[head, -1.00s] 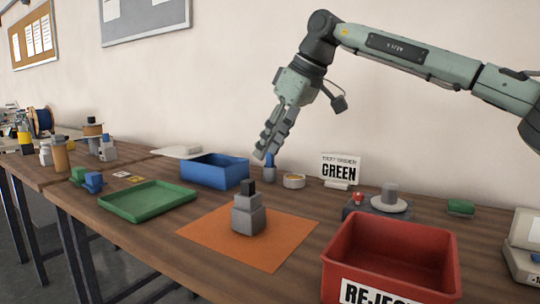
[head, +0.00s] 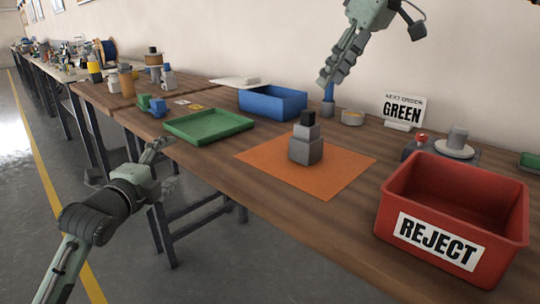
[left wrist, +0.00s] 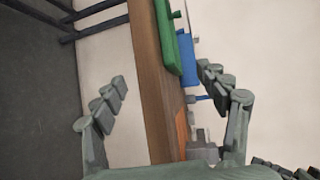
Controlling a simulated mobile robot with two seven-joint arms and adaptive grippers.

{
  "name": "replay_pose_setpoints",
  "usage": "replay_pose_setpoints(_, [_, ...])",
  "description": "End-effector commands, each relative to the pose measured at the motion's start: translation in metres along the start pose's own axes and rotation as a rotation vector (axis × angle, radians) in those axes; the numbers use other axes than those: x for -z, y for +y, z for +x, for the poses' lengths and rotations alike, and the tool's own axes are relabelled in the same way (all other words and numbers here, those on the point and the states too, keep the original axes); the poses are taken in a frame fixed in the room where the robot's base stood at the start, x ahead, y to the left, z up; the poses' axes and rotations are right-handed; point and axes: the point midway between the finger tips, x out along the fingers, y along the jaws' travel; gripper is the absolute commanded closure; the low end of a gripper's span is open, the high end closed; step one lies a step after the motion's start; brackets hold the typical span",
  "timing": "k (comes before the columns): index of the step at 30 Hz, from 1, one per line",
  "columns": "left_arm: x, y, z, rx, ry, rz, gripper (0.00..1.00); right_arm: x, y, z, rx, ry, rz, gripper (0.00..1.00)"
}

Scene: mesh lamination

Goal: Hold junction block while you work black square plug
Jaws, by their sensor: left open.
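The grey junction block (head: 306,150) stands upright on an orange mat (head: 345,178) on the bench. The black square plug (head: 308,118) sits on top of it. My left gripper (head: 166,160) is open and empty, off the bench's front edge, to the left of the block and apart from it. In the left wrist view its spread fingers (left wrist: 160,80) frame the bench edge; a grey shape that looks like the block (left wrist: 201,142) is partly hidden by the right finger. My right gripper (head: 324,80) hangs above and behind the block, its fingers seen side-on.
A green tray (head: 208,137) and blue bin (head: 274,115) lie left of and behind the mat. A red REJECT bin (head: 395,200) stands at the front right. A GREEN sign (head: 403,110) is behind. The floor before the bench is clear.

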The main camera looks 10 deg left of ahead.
Motion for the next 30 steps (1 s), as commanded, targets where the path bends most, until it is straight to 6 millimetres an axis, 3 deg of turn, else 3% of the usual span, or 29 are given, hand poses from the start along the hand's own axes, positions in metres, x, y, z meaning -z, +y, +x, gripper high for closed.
replay_pose_setpoints(1, [0.008,-0.032,0.002,0.069,0.021,0.095,0.26,0.0,0.0,0.0,0.0,0.0,0.0,0.66])
replay_pose_setpoints(3, [0.032,-0.067,0.006,0.152,0.061,0.25,0.26,0.0,0.0,0.0,0.0,0.0,0.0,0.66])
replay_pose_setpoints(6, [0.085,-0.092,0.011,0.243,0.136,0.487,0.26,0.0,0.0,0.0,0.0,0.0,0.0,0.66])
replay_pose_setpoints(9, [0.136,-0.103,0.01,0.332,0.203,0.734,0.26,0.0,0.0,0.0,0.0,0.0,0.0,0.66])
replay_pose_setpoints(12, [0.175,-0.101,0.005,0.412,0.255,0.97,0.26,0.0,0.0,0.0,0.0,0.0,0.0,0.66])
replay_pose_setpoints(16, [0.206,-0.084,-0.001,0.49,0.307,1.226,0.26,0.0,0.0,0.0,0.0,0.0,0.0,0.66])
replay_pose_setpoints(24, [0.224,-0.053,-0.008,0.561,0.361,1.49,0.26,0.0,0.0,0.0,0.0,0.0,0.0,0.66])
replay_pose_setpoints(30, [0.235,-0.052,0.004,0.569,0.365,1.508,0.26,0.0,0.0,0.0,0.0,0.0,0.0,0.66])
